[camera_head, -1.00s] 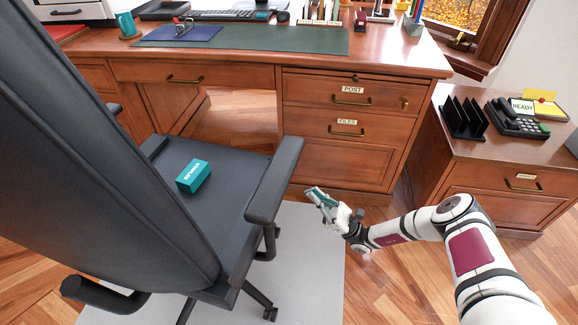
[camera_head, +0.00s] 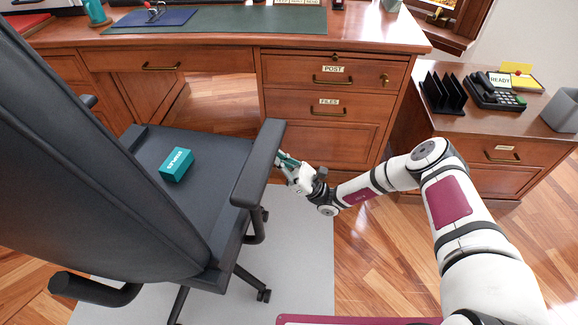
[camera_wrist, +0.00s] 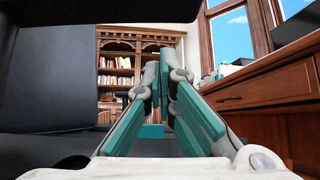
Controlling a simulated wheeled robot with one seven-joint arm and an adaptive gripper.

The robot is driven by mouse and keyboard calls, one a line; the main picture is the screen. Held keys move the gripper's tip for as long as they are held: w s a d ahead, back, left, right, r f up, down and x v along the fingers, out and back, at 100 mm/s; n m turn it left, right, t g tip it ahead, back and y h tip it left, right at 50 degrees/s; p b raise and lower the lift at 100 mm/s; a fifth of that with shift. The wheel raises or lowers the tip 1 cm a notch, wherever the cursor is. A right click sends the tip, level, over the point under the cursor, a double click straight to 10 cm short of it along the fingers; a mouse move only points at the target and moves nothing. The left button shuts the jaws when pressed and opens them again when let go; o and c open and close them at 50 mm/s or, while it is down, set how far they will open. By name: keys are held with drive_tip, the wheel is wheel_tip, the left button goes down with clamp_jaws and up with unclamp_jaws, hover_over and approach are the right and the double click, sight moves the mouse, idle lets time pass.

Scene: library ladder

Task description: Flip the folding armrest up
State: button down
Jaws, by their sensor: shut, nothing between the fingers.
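The black office chair's near-right armrest (camera_head: 258,162) is a padded bar lying roughly level beside the seat (camera_head: 195,190). My gripper (camera_head: 284,158) is at the outer right side of this armrest, close to its front half. The head view does not show clearly whether they touch. In the wrist view my gripper (camera_wrist: 164,72) has teal finger pads that come together at the tips, with nothing held. A dark surface (camera_wrist: 100,10), likely the armrest's underside, spans the top of the wrist view.
A teal box (camera_head: 176,165) sits on the seat; it seems to show beyond the fingers in the wrist view (camera_wrist: 151,131). A wooden desk (camera_head: 330,150) stands behind. A side cabinet (camera_head: 490,150) with a phone is at the right. Open floor (camera_head: 385,255) lies right of the chair.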

drive_tip(key=shift+r, duration=1.95)
drive_tip(key=shift+r, duration=0.1)
